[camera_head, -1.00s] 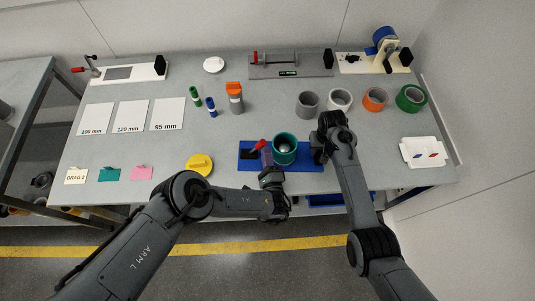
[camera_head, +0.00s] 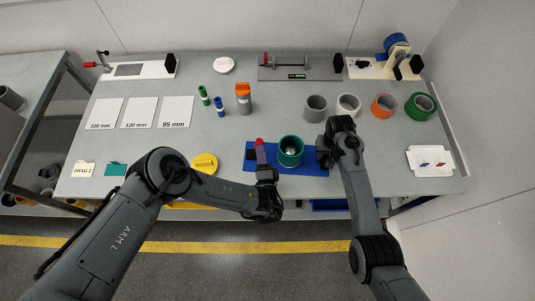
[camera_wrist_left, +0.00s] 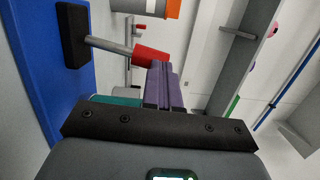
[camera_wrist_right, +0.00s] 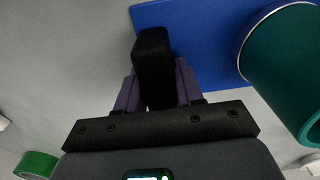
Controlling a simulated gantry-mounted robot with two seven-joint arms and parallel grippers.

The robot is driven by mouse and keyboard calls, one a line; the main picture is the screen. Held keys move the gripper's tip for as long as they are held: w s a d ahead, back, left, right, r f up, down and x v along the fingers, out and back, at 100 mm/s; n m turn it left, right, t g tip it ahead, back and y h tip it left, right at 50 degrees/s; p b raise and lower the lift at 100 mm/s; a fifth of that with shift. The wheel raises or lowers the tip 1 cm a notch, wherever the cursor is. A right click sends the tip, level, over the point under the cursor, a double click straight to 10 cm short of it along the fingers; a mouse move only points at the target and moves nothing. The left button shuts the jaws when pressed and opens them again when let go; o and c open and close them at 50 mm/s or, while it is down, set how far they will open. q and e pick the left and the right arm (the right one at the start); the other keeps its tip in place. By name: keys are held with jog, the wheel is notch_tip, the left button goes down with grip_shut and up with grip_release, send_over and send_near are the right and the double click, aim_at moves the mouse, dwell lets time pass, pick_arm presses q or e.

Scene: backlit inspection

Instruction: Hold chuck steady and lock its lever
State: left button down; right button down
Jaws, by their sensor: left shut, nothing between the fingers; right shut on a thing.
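My right gripper (camera_wrist_right: 157,85) is shut on a black block (camera_wrist_right: 153,55) at the plate's right edge.
A yellow disc (camera_head: 205,163) lies left of the plate, close to my left arm. Grey, white, orange and green rings (camera_head: 421,106) stand behind on the right. A white tray (camera_head: 430,161) lies at the far right.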

jog(key=shift+s+f, duration=0.1)
jog(key=shift+f, duration=0.05)
pick_arm(q)
jog(key=shift+a+n+g, duration=0.5)
jog(key=shift+a+n, duration=2)
jog(key=shift+a, duration=0.5)
jog(key=shift+s, duration=0.1)
jog(key=v, duration=1)
jog(key=shift+a, duration=0.15)
jog(key=shift+r, duration=0.15)
pick_arm(e)
jog(key=c, duration=0.6)
grip_release()
jog(key=shift+c, duration=0.2)
